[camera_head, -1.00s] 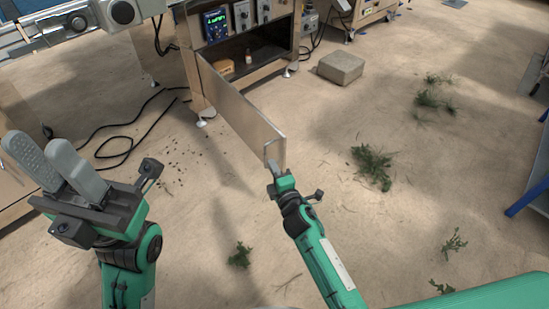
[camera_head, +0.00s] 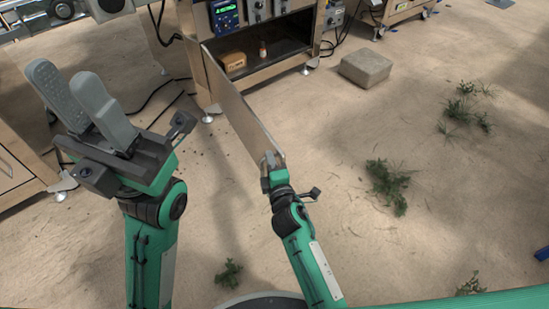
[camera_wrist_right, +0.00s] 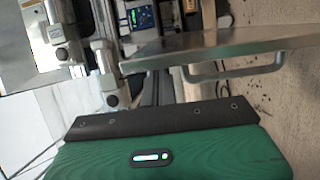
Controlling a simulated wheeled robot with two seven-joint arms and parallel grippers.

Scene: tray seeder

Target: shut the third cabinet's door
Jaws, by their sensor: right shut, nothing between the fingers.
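The cabinet (camera_head: 290,73) at top centre stands open. Its metal door (camera_head: 235,103) is hinged at the left and swung out toward me. My right gripper (camera_head: 271,160) is at the door's free end, by the handle, shut with nothing between its fingers. I cannot tell whether it touches the door. In the right wrist view the door (camera_wrist_right: 225,55) crosses the upper right, seen nearly edge-on, with its bar handle (camera_wrist_right: 235,77) below it.
Inside the cabinet are a yellow-brown box (camera_head: 233,62) and a small bottle (camera_head: 263,49). A grey block (camera_head: 366,69) lies on the floor right of it. Green plant clumps (camera_head: 388,183) are scattered on the floor. Another cabinet (camera_head: 20,165) stands at far left.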

